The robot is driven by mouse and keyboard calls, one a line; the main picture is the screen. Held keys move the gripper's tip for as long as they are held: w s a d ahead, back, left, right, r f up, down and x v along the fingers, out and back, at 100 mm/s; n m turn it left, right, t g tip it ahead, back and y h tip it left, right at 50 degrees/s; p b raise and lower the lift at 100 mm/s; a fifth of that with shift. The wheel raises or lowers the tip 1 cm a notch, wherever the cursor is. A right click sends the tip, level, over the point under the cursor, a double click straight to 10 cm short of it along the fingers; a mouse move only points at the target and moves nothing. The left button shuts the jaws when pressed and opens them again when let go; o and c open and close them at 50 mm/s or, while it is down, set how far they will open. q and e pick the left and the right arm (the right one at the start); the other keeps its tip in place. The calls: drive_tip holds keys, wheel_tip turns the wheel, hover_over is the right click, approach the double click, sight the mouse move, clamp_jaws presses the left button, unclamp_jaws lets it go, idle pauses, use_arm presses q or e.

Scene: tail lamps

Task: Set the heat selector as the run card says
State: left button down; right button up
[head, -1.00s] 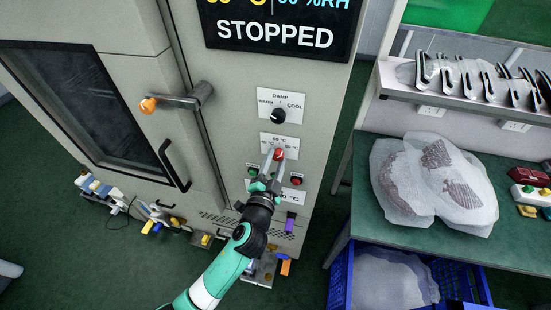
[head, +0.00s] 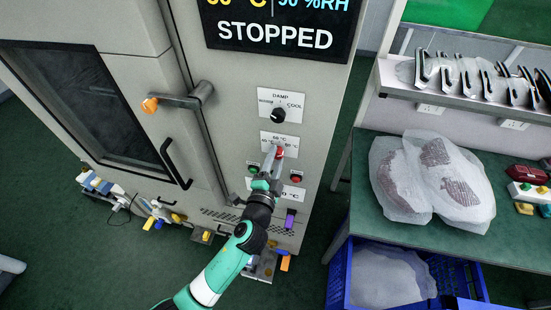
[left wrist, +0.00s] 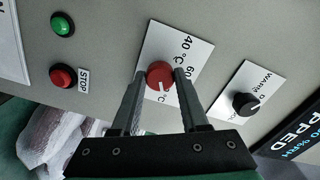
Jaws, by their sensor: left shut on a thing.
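The heat selector is a red knob (left wrist: 159,74) on a white plate (left wrist: 187,55) on the cabinet front. It also shows in the head view (head: 279,152). In the left wrist view the plate reads 40 °C and 60; a third °C mark is partly hidden by a finger. The knob's white mark points down in that view, towards the partly hidden mark, away from 40 °C. My left gripper (left wrist: 160,77) is shut on the red knob, one finger on each side. My right gripper is out of view.
A black damp knob (head: 278,115) sits just above the selector. A green button (head: 254,168) and a red stop button (head: 296,177) flank my gripper below it. A door handle (head: 176,102) juts out at left. The display (head: 275,35) reads STOPPED.

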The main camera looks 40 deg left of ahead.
use_arm(q)
drive_tip(key=shift+c, duration=2.1)
unclamp_jaws()
drive_tip(key=v, duration=1.1)
drive_tip(key=shift+s+d, duration=0.2)
drive_tip(key=shift+s, duration=0.1)
